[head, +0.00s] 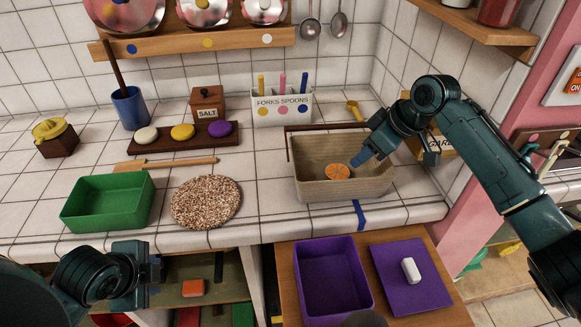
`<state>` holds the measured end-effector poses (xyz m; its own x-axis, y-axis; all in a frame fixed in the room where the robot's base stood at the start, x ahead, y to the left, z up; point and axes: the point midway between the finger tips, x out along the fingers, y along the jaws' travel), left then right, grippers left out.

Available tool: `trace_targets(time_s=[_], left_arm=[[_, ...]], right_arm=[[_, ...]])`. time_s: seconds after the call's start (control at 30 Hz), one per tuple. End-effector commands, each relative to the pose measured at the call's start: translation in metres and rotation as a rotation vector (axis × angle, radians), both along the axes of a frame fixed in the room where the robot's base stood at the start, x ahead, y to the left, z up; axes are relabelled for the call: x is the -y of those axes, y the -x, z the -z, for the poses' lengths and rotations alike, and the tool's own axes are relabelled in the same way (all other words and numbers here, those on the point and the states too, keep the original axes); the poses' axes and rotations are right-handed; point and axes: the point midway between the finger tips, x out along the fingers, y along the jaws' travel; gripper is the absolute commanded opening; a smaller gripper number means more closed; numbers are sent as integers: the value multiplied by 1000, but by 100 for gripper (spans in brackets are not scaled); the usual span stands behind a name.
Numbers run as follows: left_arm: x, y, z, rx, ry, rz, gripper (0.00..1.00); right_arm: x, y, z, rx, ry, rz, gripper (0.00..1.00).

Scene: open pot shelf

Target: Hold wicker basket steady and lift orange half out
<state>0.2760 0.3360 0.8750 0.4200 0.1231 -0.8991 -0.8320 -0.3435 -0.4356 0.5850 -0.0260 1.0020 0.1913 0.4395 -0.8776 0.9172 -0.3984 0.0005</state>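The wicker basket (345,189) is a beige rectangular basket standing upright near the counter's front edge, with a dark handle bar along its back left. The orange half (337,172) lies inside it, cut face up. My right gripper (358,159) reaches in from the right over the basket, its blue fingertips just right of and above the orange half. A gap seems to show between them and the fruit; the finger spacing is unclear. My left gripper (155,270) is low at the left, in front of the counter and far from the basket. Its finger opening is unclear.
A green tray (107,202) and a round speckled mat (206,202) lie left of the basket. A white cutlery holder (282,108) and a yellow scoop (354,110) are behind. A purple tray (331,279) and purple board with a white block (410,270) sit lower, in front.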

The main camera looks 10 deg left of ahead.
Motion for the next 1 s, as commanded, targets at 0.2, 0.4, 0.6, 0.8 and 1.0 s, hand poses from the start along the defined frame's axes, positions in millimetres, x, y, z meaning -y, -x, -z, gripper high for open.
trace_targets(time_s=[0.2, 0.4, 0.6, 0.8, 1.0], left_arm=[[11, -80, -72, 237, -134, 175, 40], [49, -123, -77, 340, 27, -97, 40], [95, -155, -80, 432, 212, -402, 40], [145, -184, -98, 572, 403, -672, 40], [193, -202, -123, 743, 615, -886, 40]], right_arm=[[0, 0, 0, 0, 0, 0, 36], [0, 0, 0, 0, 0, 0, 36], [0, 0, 0, 0, 0, 0, 36], [0, 0, 0, 0, 0, 0, 36], [0, 0, 0, 0, 0, 0, 36]])
